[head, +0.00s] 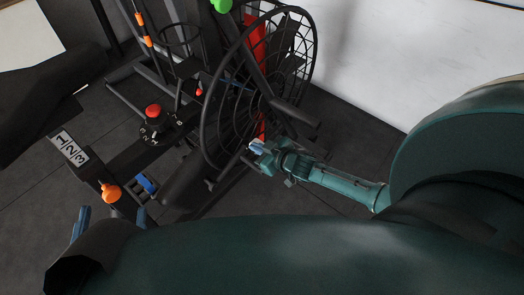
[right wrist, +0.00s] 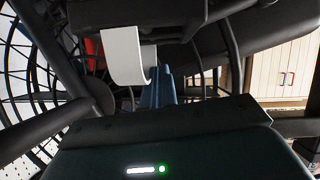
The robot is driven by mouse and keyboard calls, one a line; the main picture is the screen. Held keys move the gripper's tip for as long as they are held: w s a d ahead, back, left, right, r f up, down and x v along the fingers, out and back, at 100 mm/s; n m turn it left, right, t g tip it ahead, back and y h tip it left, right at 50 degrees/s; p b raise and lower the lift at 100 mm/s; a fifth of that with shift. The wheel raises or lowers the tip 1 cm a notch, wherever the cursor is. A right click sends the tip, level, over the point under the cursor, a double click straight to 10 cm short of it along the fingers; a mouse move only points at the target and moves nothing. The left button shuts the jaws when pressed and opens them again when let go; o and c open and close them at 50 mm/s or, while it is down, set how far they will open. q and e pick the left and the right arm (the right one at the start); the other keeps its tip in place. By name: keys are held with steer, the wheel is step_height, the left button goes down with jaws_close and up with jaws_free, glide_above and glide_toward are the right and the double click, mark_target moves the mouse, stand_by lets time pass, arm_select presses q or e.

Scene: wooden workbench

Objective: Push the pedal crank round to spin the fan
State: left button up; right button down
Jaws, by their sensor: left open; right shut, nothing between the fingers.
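The exercise bike's round black fan cage (head: 208,130) stands at the upper middle of the head view. A dark bar (head: 292,112), which looks like the pedal crank, reaches right from the cage's lower side; I cannot tell its parts apart. My right gripper (head: 256,148) is shut and empty, just below this bar at the cage's lower right. In the right wrist view its blue fingers (right wrist: 157,88) point up beneath a dark block (right wrist: 135,14) with a white curved strip (right wrist: 124,55) hanging from it. Contact is unclear. My left gripper (head: 111,219) is open and empty at lower left, away from the fan.
The bike's frame carries an orange knob (head: 111,192), a red knob (head: 153,111) and a numbered plate (head: 68,148). A black seat (head: 50,85) is at left. A white wall (head: 385,60) stands behind. Dark floor (head: 350,150) is clear right of the fan.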

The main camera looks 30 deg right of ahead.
steer(key=b+x, duration=0.1)
steer(key=x, duration=0.3)
steer(key=shift+w+f+b, duration=0.1)
steer(key=shift+f+b, duration=0.05)
steer(key=shift+b, duration=0.15)
arm_select(q)
steer(key=shift+w+d+t, duration=0.2)
steer(key=shift+t, duration=0.1)
arm_select(e)
steer(key=shift+w+a, duration=0.15)
steer(key=shift+w, duration=0.25)
steer(key=shift+f, duration=0.1)
